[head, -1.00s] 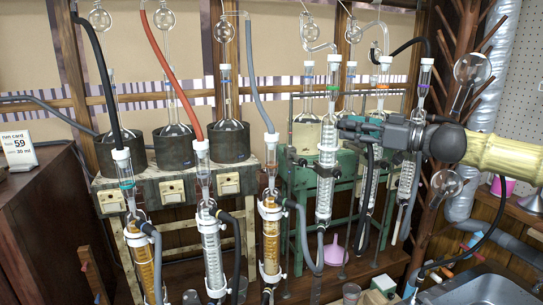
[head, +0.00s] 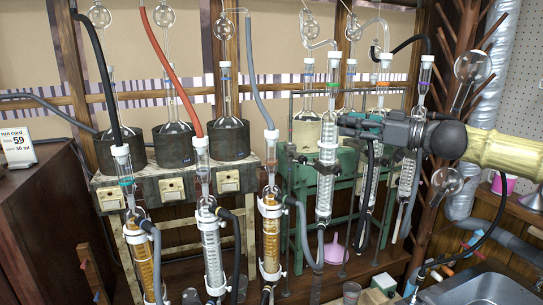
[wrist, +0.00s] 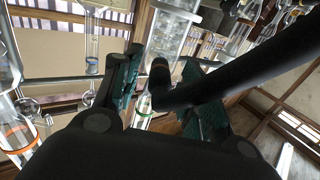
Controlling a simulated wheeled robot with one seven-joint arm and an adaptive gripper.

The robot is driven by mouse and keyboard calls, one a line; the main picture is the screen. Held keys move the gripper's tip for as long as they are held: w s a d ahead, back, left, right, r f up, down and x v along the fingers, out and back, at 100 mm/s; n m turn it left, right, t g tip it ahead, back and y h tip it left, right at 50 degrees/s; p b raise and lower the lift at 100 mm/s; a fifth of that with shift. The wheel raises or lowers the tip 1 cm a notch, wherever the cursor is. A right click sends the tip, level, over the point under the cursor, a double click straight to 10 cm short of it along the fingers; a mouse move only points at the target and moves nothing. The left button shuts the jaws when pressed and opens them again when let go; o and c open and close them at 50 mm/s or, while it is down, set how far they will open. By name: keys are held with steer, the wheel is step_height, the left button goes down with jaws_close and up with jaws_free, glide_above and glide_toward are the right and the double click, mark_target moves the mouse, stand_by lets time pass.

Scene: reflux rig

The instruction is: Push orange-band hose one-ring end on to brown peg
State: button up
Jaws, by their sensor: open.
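My gripper (head: 343,127) is at the glassware on the right of the rig, its fingers spread beside a coiled glass condenser (head: 327,150). In the wrist view my gripper (wrist: 160,92) has teal-padded fingers, open. A thick black hose (wrist: 235,85) comes in from the upper right, and its dark end lies in the gap between the fingers. I cannot tell whether it touches a pad. In the head view a black hose (head: 369,185) hangs below my gripper. An orange band (head: 384,84) shows on glassware behind; it also shows in the wrist view (wrist: 18,133). I cannot make out the ring or a brown peg.
Several glass columns with hoses stand close together to the left, including one with a red hose (head: 176,70). A green frame (head: 289,160) is behind my gripper. A wooden drying rack (head: 440,170) and a metal sink (head: 480,287) are at the right.

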steer(key=shift+b, duration=0.45)
jaws_close()
stand_by(0.3)
steer(key=shift+s+d, duration=0.1)
steer(key=shift+d, duration=0.05)
steer(key=shift+s+d, duration=0.3)
steer(key=shift+d, duration=0.15)
steer(key=shift+d, duration=0.1)
steer(key=shift+s+d, duration=0.45)
steer(key=shift+d, duration=0.1)
steer(key=shift+d, duration=0.1)
